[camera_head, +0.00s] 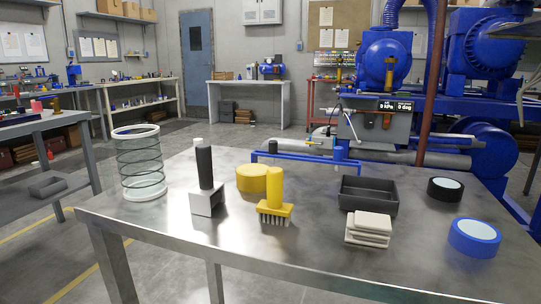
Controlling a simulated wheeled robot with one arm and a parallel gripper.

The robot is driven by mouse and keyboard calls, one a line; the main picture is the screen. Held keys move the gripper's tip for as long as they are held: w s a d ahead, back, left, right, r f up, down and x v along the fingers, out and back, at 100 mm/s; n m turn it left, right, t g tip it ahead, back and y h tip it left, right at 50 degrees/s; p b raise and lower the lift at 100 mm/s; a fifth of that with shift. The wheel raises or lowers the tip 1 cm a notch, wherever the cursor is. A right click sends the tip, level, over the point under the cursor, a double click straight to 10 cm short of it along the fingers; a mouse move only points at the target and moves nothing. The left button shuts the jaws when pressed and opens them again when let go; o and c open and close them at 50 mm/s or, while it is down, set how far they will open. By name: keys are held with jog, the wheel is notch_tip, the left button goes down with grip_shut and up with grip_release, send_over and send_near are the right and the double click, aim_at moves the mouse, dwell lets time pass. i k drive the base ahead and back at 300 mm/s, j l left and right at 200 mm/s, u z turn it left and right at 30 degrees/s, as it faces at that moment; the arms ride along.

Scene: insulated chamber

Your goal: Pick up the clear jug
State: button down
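A clear, see-through cylinder (141,172) with dark rings around it and a pale rim and base stands upright at the left end of the metal table (330,262). It is the only clear vessel I can make out, and it looks like the clear jug, though I see no handle or spout. Nothing touches it. My gripper is not seen in this view.
Right of it stand a black-handled tool (205,168) on a metal block, a yellow brush (275,195) and a yellow disc (252,178). Further right are a black tray (368,205), stacked beige pads (368,228) and tape rolls (473,238). The table's front strip is clear.

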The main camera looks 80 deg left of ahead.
aim_at(138, 149)
jog(key=u, duration=3.5)
